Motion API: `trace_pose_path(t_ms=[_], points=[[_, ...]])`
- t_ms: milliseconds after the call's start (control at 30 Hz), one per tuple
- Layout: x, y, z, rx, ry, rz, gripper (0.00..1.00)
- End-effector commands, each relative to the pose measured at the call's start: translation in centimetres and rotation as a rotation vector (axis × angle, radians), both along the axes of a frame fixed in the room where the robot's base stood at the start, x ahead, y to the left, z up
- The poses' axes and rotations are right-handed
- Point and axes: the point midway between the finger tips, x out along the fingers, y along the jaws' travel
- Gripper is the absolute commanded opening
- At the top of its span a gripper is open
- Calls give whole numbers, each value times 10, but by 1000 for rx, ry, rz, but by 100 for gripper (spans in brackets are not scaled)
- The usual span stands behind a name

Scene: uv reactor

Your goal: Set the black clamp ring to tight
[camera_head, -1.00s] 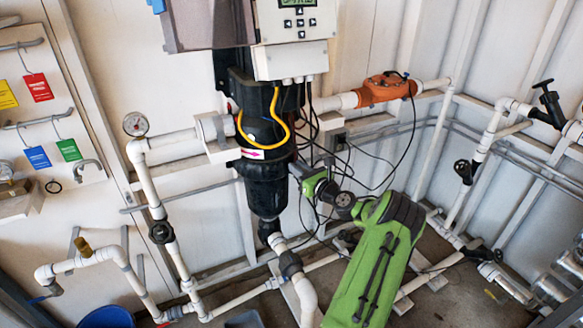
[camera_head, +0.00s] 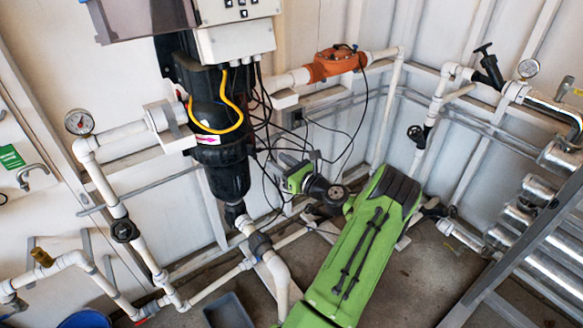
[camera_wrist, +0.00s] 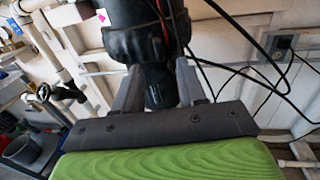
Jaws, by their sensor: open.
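The black clamp ring (camera_head: 220,152) is around the black reactor vessel in the head view, with a pink arrow label on its front. In the wrist view, a ribbed black collar (camera_wrist: 142,42) of the vessel fills the top middle, with a pink mark at its left. My gripper (camera_wrist: 158,72) is open and empty, its two grey fingers spread below the collar. The narrower black neck of the vessel (camera_wrist: 158,88) shows between the fingers; I cannot tell whether they touch it. In the head view my gripper is small, just right of the vessel.
Black cables (camera_head: 268,150) hang close to the right of the vessel. White pipes (camera_head: 110,200) run at left and below. An orange flow meter (camera_head: 335,63) is at upper right. Silver cylinders (camera_head: 530,205) and a grey metal frame stand at right.

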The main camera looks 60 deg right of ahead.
Motion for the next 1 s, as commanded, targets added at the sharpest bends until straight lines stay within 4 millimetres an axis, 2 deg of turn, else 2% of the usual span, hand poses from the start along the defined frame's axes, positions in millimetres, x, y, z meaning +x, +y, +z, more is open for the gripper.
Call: trace_pose_path(t_ms=[33,100,200,300,933,1000], points=[[-14,3,2,4,0,-6,40],[-30,8,2,3,-1,-5,40],[-46,13,1,0,0,-4,40],[-54,17,1,-1,-1,-2,40],[-55,17,0,-1,-1,-1,40],[-51,20,2,-13,12,13,40]])
